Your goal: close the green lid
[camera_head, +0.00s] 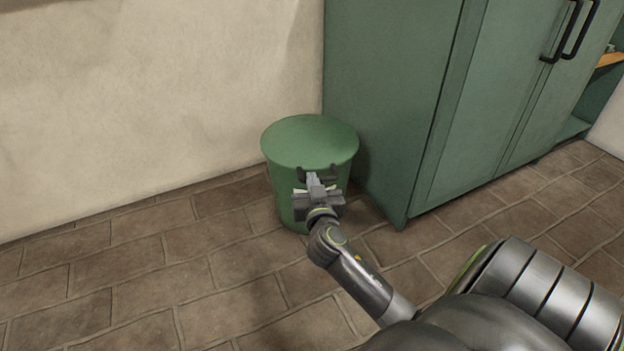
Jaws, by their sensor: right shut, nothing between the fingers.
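The green bin (284,196) stands on the floor by the wall, beside a green cabinet. Its round green lid (308,140) lies flat over the top and looks level with the rim. A dark handle (318,172) shows at the front edge of the bin. My right gripper (314,180) is shut and empty, right at the front of the bin just below the lid's near edge. I cannot tell whether it touches the bin or the handle. The gripper hides part of the bin's front. My left gripper is not in view.
The green cabinet (395,90) with black handles stands close to the right of the bin. A beige wall (140,90) is behind it. The tiled floor (150,275) to the left and in front is clear.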

